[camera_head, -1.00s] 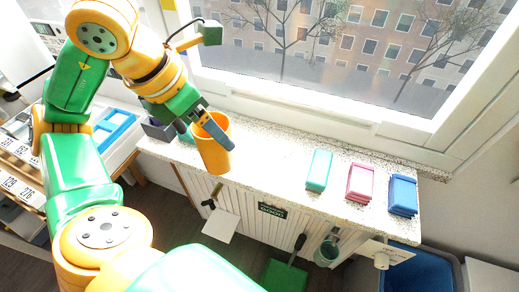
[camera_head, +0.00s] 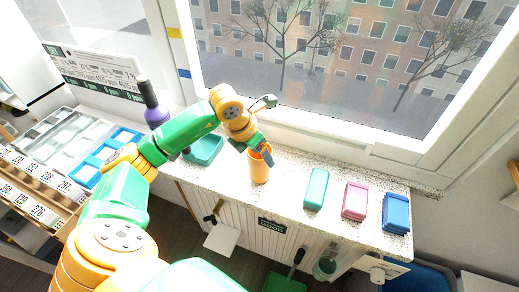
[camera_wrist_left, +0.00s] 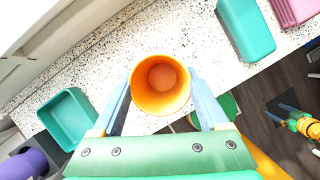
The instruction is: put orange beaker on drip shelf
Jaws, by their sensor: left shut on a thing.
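The orange beaker (camera_head: 259,170) is upright at the front edge of the speckled counter in the head view. My left gripper (camera_head: 264,154) is shut on it near the rim. In the left wrist view, the beaker (camera_wrist_left: 160,97) stands between my two gripper fingers (camera_wrist_left: 162,105), its open mouth facing the camera and its inside looking empty. I cannot tell whether its base touches the counter. My right gripper (camera_wrist_left: 283,108) seems to show small over the dark floor in the left wrist view; its jaws are unclear. I cannot make out which surface is the drip shelf.
A teal tray (camera_head: 206,151) and a purple-and-black bottle (camera_head: 153,108) stand left of the beaker. Teal (camera_head: 316,189), pink (camera_head: 355,201) and blue (camera_head: 396,213) boxes lie to its right. The counter (camera_head: 288,178) is bare between beaker and teal box. The window rises behind.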

